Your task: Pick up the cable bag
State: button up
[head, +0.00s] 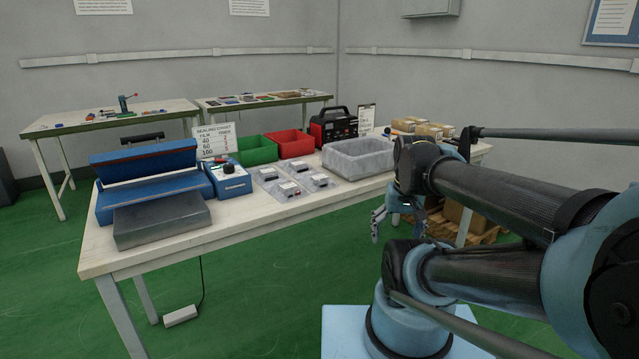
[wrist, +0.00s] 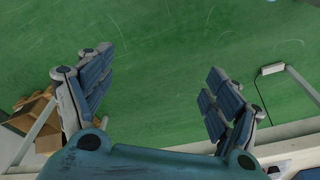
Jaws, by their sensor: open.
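Several clear flat bags with white labels (head: 288,190) lie on the long white table (head: 240,228), left of the grey bin. They hold small dark contents, but I cannot tell which one is the cable bag. My gripper (head: 384,222) hangs off the table's front edge at the right, low and apart from the bags, partly hidden by my arm. In the wrist view my gripper (wrist: 160,95) is open and empty, its two padded fingers wide apart over bare green floor. No bag shows in the wrist view.
A translucent grey bin (head: 358,160) stands right of the bags. Behind are a green bin (head: 257,150), a red bin (head: 290,143) and a black-red machine (head: 333,127). A blue sealer (head: 150,180) and blue control box (head: 229,180) stand left. Cardboard boxes (head: 433,130) sit at the right end.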

jog(key=w+a+r+m+g+y, duration=0.1)
jog(key=w+a+r+m, duration=0.2)
jog(key=w+r, duration=0.45)
notch_tip(320, 180, up, 11)
jog(key=m+g+y, duration=0.3)
jog(key=m, duration=0.5)
send_over(321, 177)
jog(key=w+d, duration=0.4)
jog(key=d, duration=0.2)
jog(key=x, duration=1.7)
jog(key=shift+s+d, duration=0.1)
jog(key=shift+s, duration=0.3)
jog(key=c, duration=1.2)
